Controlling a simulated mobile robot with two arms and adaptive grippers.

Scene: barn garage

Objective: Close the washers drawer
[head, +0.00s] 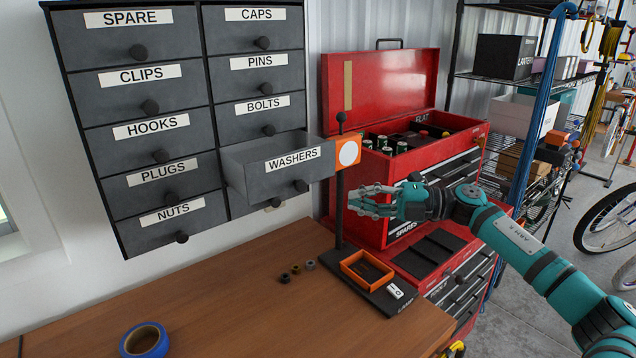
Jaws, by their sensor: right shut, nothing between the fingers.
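The washers drawer (293,165) is a grey drawer with a white label and a dark round knob. It sticks out from the dark wall cabinet (162,205), below the bolts drawer. My right gripper (358,201) is to the right of the drawer, apart from it, with its fingers pointing left. It is shut and empty. It is near a black post with an orange plate and white disc (348,152), which stands close to the drawer's right front corner. My left gripper is not in view.
The wooden bench (235,300) holds a blue tape roll (144,341), small rings and a black base with an orange tray (366,270). A red toolbox (455,150) stands behind my right gripper. The other labelled drawers look closed.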

